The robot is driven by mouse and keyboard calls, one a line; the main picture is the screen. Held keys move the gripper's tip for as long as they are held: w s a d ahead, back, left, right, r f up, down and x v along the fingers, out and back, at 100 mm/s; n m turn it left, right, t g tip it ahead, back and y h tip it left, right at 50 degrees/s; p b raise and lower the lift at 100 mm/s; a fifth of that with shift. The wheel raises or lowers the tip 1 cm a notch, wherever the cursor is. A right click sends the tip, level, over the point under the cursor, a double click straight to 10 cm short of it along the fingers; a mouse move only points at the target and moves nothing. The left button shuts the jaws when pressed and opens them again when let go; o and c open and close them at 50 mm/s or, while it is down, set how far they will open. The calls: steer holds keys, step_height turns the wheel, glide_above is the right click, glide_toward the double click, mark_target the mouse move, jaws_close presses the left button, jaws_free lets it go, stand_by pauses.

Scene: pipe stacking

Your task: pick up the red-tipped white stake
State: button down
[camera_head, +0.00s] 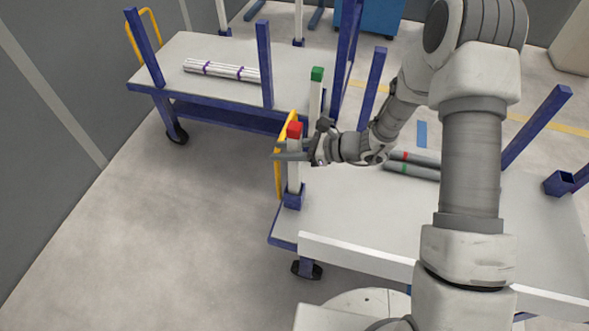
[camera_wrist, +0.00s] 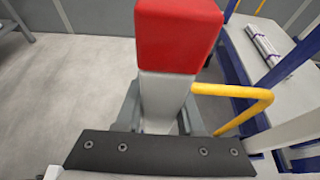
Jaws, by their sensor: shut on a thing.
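The red-tipped white stake (camera_head: 294,176) stands upright in a blue corner socket (camera_head: 293,198) of the near cart. Its red top and white shaft fill the middle of the wrist view (camera_wrist: 165,90). My gripper (camera_head: 291,151) reaches in from the right and is shut on the stake just below the red tip. In the wrist view the fingers lie on both sides of the white shaft, partly hidden behind it. The stake's lower end is inside the socket in the head view.
A green-tipped white stake (camera_head: 316,92) stands just behind. Pipes (camera_head: 412,170) lie on the near cart (camera_head: 345,215). A yellow handle (camera_head: 279,172) is beside the stake. A second cart (camera_head: 190,52) with blue posts and bundled white pipes (camera_head: 222,70) stands at back left. Floor at left is clear.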

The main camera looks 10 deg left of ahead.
steer(key=shift+r, duration=0.1)
step_height(320, 180, up, 20)
steer(key=p, duration=1.1)
stand_by(0.4)
steer(key=shift+d, duration=0.1)
